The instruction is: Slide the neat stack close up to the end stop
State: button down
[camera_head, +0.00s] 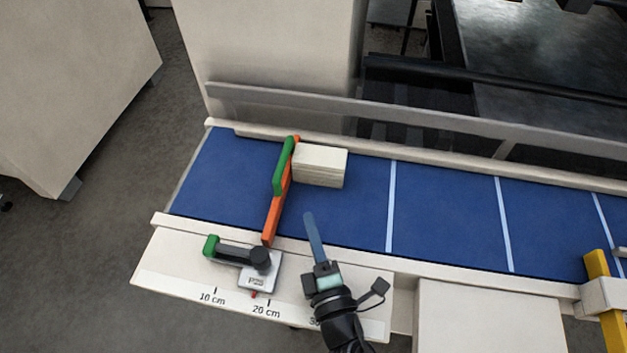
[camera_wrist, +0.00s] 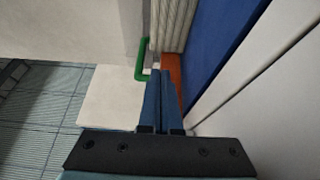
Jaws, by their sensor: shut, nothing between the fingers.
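The neat stack (camera_head: 322,167) is a cream block of thin layers on the blue belt, near its far edge. Its left side lies right beside the end stop (camera_head: 276,208), an orange bar across the belt with a green upper part. I cannot tell whether they touch. In the wrist view the stack (camera_wrist: 173,22) shows its layered edges, with the orange of the stop (camera_wrist: 172,72) below it. My gripper (camera_head: 308,216) is shut and empty, over the belt's near edge, right of the stop and nearer than the stack. Its blue fingers (camera_wrist: 160,76) are together in the wrist view.
The blue belt (camera_head: 445,205) with white cross lines runs clear to the right. A lever with a green end (camera_head: 212,246) sits on the near ledge, above a centimetre scale (camera_head: 240,303). A grey rail (camera_head: 400,114) runs behind. A yellow post (camera_head: 602,285) stands at the right.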

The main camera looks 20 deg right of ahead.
aim_at(314, 172)
jog(key=w, duration=0.4)
jog(key=w+d, duration=0.1)
jog(key=w, duration=0.1)
jog(key=shift+w+r+p, duration=0.15)
jog(key=shift+w+p, duration=0.15)
jog(key=shift+p, duration=0.1)
jog(key=shift+w+d+p, duration=0.25)
jog(key=shift+w+d, duration=0.05)
jog(key=shift+d, duration=0.2)
jog(key=shift+w+d+p, duration=0.2)
jog(key=shift+w+d, duration=0.05)
jog(key=shift+d, duration=0.2)
jog(key=shift+w+d, duration=0.4)
jog(key=shift+d, duration=0.1)
jog(key=shift+w+d, duration=0.45)
jog(key=shift+d, duration=0.1)
jog(key=shift+w+d, duration=0.1)
jog(key=shift+d, duration=0.1)
jog(key=shift+a, duration=0.1)
